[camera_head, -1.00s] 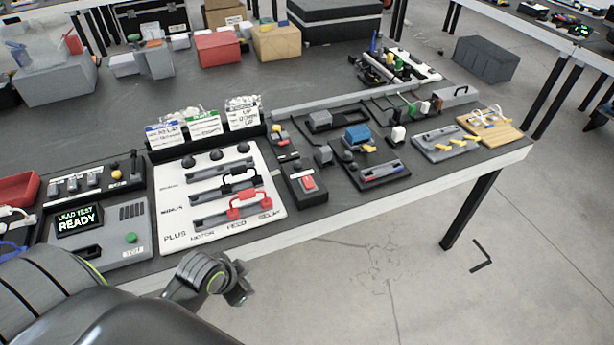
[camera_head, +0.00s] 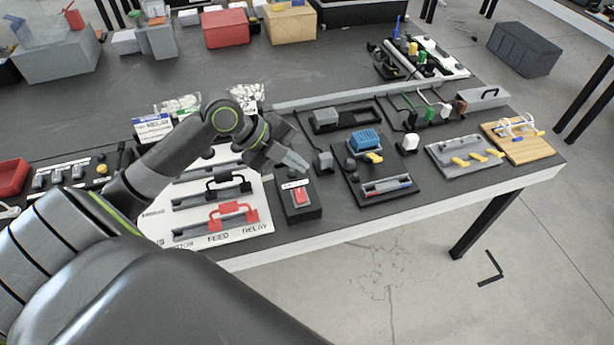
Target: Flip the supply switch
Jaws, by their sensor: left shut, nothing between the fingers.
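A red rocker switch (camera_head: 300,195) sits on top of a black box (camera_head: 302,214) near the front edge of the table. A small white label lies just behind the rocker; its text is too small to read. My left gripper (camera_head: 304,166) is shut and empty. Its fingertips are just behind and above the box, pointing right, and appear apart from the red rocker. The gripper hides the parts at the back of the switch box. My right gripper is not in view.
Left of the box is a white panel (camera_head: 255,222) with a red handle (camera_head: 232,212) and a black handle (camera_head: 228,182). Right of it are a black fixture with a blue block (camera_head: 366,141) and a grey tray with yellow parts (camera_head: 470,160). Bare floor lies beyond the front edge.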

